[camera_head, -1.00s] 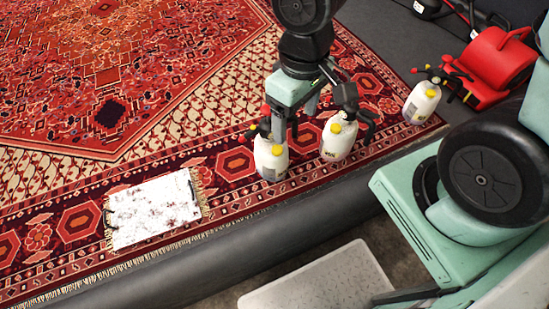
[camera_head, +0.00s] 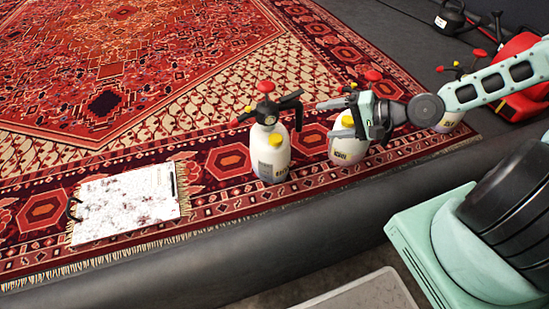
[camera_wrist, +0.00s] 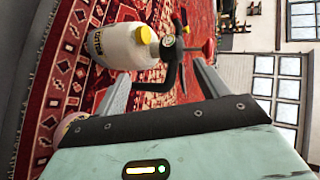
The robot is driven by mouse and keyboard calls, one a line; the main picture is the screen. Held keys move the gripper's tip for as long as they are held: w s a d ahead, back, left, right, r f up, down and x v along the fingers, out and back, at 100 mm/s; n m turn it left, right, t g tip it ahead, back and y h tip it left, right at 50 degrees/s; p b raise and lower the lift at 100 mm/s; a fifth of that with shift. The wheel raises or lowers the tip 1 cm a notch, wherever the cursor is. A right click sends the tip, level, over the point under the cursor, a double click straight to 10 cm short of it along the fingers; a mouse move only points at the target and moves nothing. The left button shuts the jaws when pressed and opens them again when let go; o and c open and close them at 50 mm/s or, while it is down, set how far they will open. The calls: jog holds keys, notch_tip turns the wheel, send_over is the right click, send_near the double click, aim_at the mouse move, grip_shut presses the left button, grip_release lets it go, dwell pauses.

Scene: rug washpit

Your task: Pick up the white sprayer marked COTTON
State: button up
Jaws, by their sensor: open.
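Three white sprayers with yellow caps and red-and-black tops stand in a row. The left sprayer (camera_head: 270,155) and the middle sprayer (camera_head: 348,150) are on the rug; the right sprayer (camera_head: 448,122) is partly behind my arm.
A stained white sheet (camera_head: 125,205) with dark handles lies on the rug (camera_head: 180,110) at left. A dark raised edge (camera_head: 230,252) runs along the front.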

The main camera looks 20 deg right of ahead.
jog(key=d+m+t, duration=0.1)
jog(key=d, duration=0.1)
jog(key=b, duration=0.5)
send_near(276, 116)
jog(key=w+a+f, duration=0.2)
jog(key=shift+r+b+x, duration=0.15)
jog(key=shift+b+x, duration=0.55)
jog(key=shift+x, duration=0.7)
jog(key=shift+r+b+x, duration=0.15)
jog(key=shift+b+x, duration=0.5)
jog(key=shift+x, duration=0.7)
jog(key=shift+w+a, duration=0.1)
